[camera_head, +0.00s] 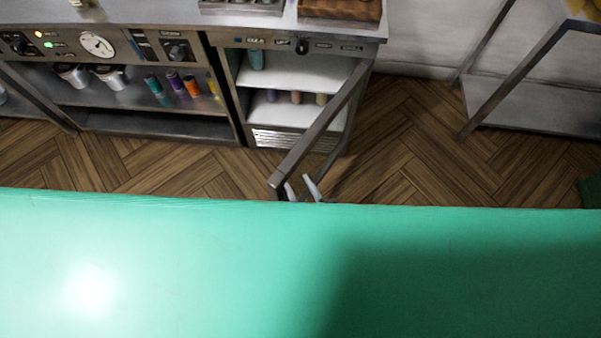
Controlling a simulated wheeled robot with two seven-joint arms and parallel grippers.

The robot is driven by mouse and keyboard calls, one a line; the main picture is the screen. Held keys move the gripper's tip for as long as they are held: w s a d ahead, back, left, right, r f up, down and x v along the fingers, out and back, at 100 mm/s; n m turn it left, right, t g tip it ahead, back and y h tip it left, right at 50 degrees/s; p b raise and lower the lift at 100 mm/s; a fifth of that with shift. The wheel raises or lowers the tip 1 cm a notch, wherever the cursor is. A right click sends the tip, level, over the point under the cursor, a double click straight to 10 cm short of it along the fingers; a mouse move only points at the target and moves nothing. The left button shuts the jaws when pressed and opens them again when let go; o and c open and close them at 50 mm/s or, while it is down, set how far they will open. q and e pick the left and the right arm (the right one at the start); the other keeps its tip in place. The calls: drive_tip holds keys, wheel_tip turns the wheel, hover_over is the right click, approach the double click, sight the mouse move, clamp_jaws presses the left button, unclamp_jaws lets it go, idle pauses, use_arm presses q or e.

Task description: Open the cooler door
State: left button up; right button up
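The cooler (262,95) stands below the counter in the upper middle. Its door (322,122) is swung well open toward me and shows nearly edge-on, joined at the cooler's right side. The white interior shows small cups or bottles on its shelves. My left gripper (300,183) is low in the middle, close to the door's free end and just right of it. Its two pale fingers stand apart with nothing seen between them. I cannot tell whether they touch the door. The rest of that gripper is hidden behind the green surface. My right gripper is not seen.
A large green surface (150,250) fills the lower half and hides what lies under it. A control panel with a gauge (97,44) and open shelves with containers are at left. A metal rack (535,105) stands at right. Bare wooden floor (415,150) lies between cooler and rack.

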use_arm(q)
drive_tip(key=shift+r+p, duration=1.8)
drive_tip(key=shift+r, duration=0.4)
drive_tip(key=shift+c, duration=0.3)
